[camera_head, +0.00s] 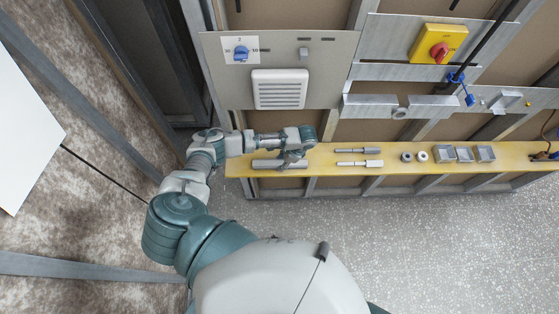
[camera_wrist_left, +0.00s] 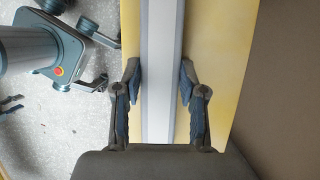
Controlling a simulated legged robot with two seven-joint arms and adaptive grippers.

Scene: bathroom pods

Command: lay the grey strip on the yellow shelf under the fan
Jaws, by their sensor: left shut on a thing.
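The grey strip (camera_head: 264,164) lies lengthwise along the left end of the yellow shelf (camera_head: 237,160), below the white slatted fan (camera_head: 279,89). My left gripper (camera_head: 292,157) is over the strip's right part and hides some of it. In the left wrist view, the grey strip (camera_wrist_left: 160,50) runs straight between the two fingers of my left gripper (camera_wrist_left: 160,85), which is shut on it. The yellow shelf (camera_wrist_left: 220,60) shows on both sides of the strip. I cannot tell whether the strip touches the shelf. My right gripper is not in view.
A panel with a blue switch (camera_head: 241,52) and a yellow box with a red knob (camera_head: 438,44) are above. Speckled floor is clear in front.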

